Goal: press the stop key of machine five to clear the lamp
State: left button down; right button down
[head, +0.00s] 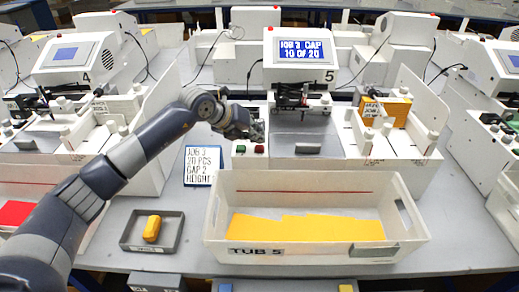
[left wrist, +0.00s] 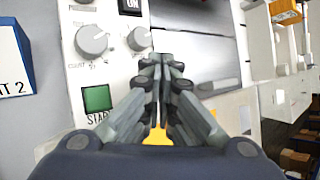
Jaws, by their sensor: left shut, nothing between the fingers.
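Machine five (head: 299,76) stands in the middle of the head view, with "5" beside its screen (head: 300,49), which reads "JOB 3 CAP 10 OF 20". On its front left panel are a green key (head: 240,149) and a red key (head: 259,149). In the left wrist view the green key (left wrist: 97,98) is labelled START; the red key is hidden there behind my fingers. My left gripper (head: 257,132) is shut and empty, just above and behind the red key in the head view. It also shows in the left wrist view (left wrist: 160,72). I cannot tell whether it touches the panel.
A white tub (head: 316,250) with yellow sheets stands in front of the machine. A job card (head: 203,166) stands to its left. A grey tray (head: 135,243) holds a yellow object. Dials (left wrist: 92,40) lie beside my fingers. Machine four (head: 75,58) is at left.

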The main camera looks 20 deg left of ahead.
jog(key=shift+s+a, duration=0.15)
jog(key=shift+a, duration=0.15)
dwell(0.9)
pick_arm(q)
jog(key=shift+f+b, duration=0.35)
jog(key=shift+f, duration=0.1)
pick_arm(e)
jog(key=shift+d+f, duration=0.25)
jog(key=shift+f, duration=0.1)
pick_arm(q)
jog(key=shift+f+b, duration=0.4)
jog(key=shift+f, duration=0.1)
pick_arm(e)
jog(key=shift+f, duration=0.4)
pick_arm(q)
jog(key=shift+s+r, duration=0.1)
pick_arm(e)
jog(key=shift+a+r, duration=0.1)
jog(key=shift+a, duration=0.1)
pick_arm(q)
jog(key=shift+r+p, duration=0.45)
jog(key=shift+r, duration=0.4)
pick_arm(e)
jog(key=shift+r, duration=0.45)
